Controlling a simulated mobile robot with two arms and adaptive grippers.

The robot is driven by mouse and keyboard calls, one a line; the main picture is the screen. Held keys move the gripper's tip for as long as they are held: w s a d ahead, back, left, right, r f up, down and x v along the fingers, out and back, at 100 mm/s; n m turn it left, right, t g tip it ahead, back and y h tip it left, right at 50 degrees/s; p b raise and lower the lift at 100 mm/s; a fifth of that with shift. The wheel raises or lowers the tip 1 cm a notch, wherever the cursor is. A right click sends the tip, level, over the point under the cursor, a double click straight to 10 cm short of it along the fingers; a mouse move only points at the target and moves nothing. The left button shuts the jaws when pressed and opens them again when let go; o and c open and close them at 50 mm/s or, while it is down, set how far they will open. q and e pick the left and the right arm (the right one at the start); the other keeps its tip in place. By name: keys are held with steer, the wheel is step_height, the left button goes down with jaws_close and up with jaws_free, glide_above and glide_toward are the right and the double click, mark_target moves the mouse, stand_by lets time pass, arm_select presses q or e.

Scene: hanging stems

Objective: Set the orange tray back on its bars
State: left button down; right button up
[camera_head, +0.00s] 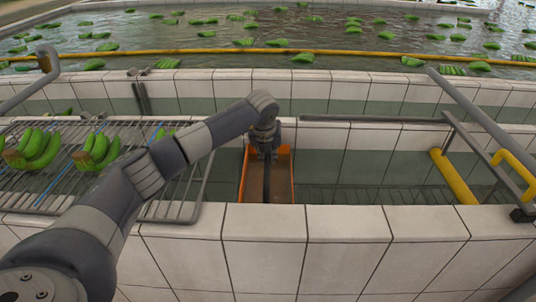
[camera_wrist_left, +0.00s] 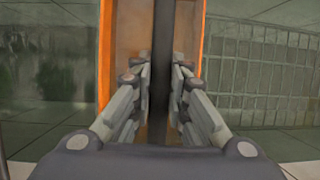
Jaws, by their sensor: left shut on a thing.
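The orange tray (camera_head: 292,178) is in the narrow channel behind the near tiled wall, at the middle of the head view. It has orange sides and a brownish inside, and a dark central bar (camera_wrist_left: 161,50) runs along it. My left gripper (camera_head: 266,152) is over the tray's far part. In the left wrist view, the fingers (camera_wrist_left: 160,85) are closed on the dark bar from both sides, with the tray's orange edge (camera_wrist_left: 105,45) beyond. Thin bars (camera_head: 365,194) show low in the channel to the right. Whether the tray touches them is hidden. My right gripper is out of view.
A wire rack (camera_head: 190,200) with green banana bunches (camera_head: 38,148) stands at the left. A yellow pipe (camera_head: 452,176) and grey rails (camera_head: 470,115) are at the right. Tiled walls (camera_head: 360,225) bound the channel. Beyond is a pool with floating bananas.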

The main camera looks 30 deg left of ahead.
arm_select(q)
steer(key=shift+f+b, duration=0.3)
steer(key=shift+f, duration=0.05)
steer(key=c, duration=1.5)
jaws_free()
steer(key=shift+r, duration=0.1)
steer(key=shift+o, duration=0.2)
steer(key=shift+s, duration=0.1)
steer(key=v, duration=1.2)
